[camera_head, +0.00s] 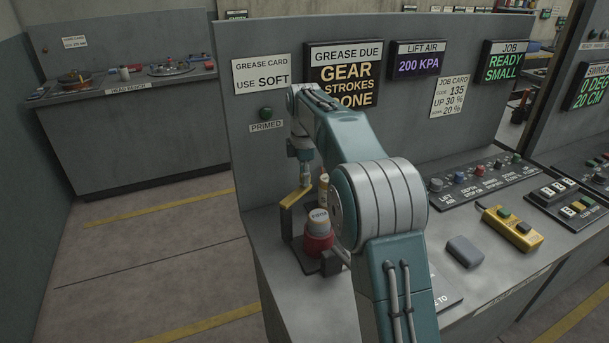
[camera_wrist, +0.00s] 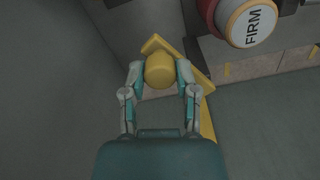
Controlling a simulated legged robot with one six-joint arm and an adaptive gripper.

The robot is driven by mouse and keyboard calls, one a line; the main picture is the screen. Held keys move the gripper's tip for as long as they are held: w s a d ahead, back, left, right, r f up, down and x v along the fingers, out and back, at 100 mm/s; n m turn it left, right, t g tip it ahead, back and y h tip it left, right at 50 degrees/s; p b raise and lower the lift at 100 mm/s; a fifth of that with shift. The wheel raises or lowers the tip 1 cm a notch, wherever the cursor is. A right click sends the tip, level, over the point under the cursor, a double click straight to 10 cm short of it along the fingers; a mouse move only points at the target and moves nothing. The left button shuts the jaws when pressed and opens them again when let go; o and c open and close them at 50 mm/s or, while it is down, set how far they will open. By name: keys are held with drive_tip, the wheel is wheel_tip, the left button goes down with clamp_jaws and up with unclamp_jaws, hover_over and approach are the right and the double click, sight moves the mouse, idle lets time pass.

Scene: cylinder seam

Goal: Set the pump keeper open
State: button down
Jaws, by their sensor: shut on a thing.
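My gripper (camera_wrist: 160,74) is shut on a round yellow knob (camera_wrist: 159,69) in the wrist view, one finger on each side. A flat yellow bar (camera_wrist: 206,122) runs beneath and beside the knob. In the head view my gripper (camera_head: 305,176) reaches down to the yellow bar (camera_head: 293,197) on a dark post at the bench's left end. I cannot tell which yellow part is the keeper, or whether it is open. A red grease pot (camera_head: 318,243) stands close to the right of the bar; its cap reads FIRM in the wrist view (camera_wrist: 249,22).
A grey panel (camera_head: 232,120) rises behind, with a sign reading "GEAR STROKES" (camera_head: 343,75), partly hidden by my arm, and a "USE SOFT" card (camera_head: 262,76). A yellow control box (camera_head: 512,228) and grey block (camera_head: 464,251) lie right on the bench. Open floor lies left.

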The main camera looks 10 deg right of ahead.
drive_tip(key=shift+c, duration=1.8)
unclamp_jaws()
drive_tip(key=shift+w+f, duration=0.1)
drive_tip(key=shift+f, duration=0.15)
drive_tip(key=shift+r, duration=0.1)
drive_tip(key=shift+r, duration=0.1)
wheel_tip(320, 180, up, 12)
